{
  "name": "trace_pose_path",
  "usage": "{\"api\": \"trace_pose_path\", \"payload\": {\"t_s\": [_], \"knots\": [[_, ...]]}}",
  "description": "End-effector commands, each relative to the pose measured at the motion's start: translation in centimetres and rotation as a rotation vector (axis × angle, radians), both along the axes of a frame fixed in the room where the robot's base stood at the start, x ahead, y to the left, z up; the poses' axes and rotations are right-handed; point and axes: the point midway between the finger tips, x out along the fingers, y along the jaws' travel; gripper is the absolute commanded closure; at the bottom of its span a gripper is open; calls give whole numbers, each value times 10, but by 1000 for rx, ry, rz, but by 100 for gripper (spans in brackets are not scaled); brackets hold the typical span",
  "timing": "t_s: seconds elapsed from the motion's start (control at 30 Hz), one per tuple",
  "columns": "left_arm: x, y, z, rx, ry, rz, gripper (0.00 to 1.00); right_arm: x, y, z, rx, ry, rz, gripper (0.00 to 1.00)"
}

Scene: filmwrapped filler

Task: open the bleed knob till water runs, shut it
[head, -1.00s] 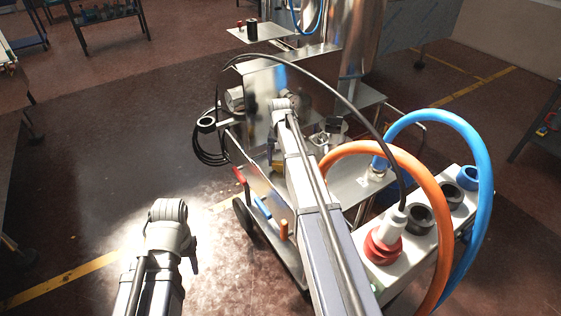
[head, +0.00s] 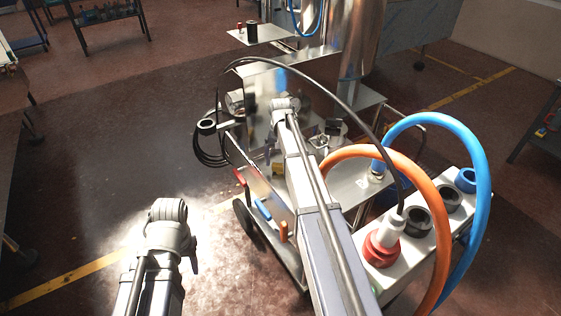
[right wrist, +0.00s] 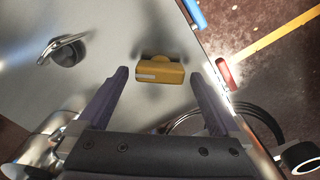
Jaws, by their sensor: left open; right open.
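In the right wrist view a yellow knob (right wrist: 162,72) with a pale label sits on a grey metal panel (right wrist: 100,62). I take it for the bleed knob, though no name can be read. My right gripper (right wrist: 159,76) is open, with one dark finger on each side of the knob, apart from it. No running water shows.
A red handle (right wrist: 228,73) and a blue handle (right wrist: 195,13) sit by the panel's edge, near my right gripper. A metal lever (right wrist: 66,47) is at left. Orange (head: 440,210) and blue (head: 484,170) hoses arch at right. Floor left of the cart is clear.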

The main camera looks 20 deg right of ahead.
Motion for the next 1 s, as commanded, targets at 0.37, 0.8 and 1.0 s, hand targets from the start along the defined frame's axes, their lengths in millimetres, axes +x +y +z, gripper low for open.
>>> {"api": "trace_pose_path", "payload": {"t_s": [0.37,0.8,1.0], "knots": [[0,0,55,0,0,1,50,0,0,55,0,0,0,0],[0,0,66,0,0,1,50,0,0,67,0,0,0,0],[0,0,67,0,0,1,50,0,0,67,0,0,0,0]]}}
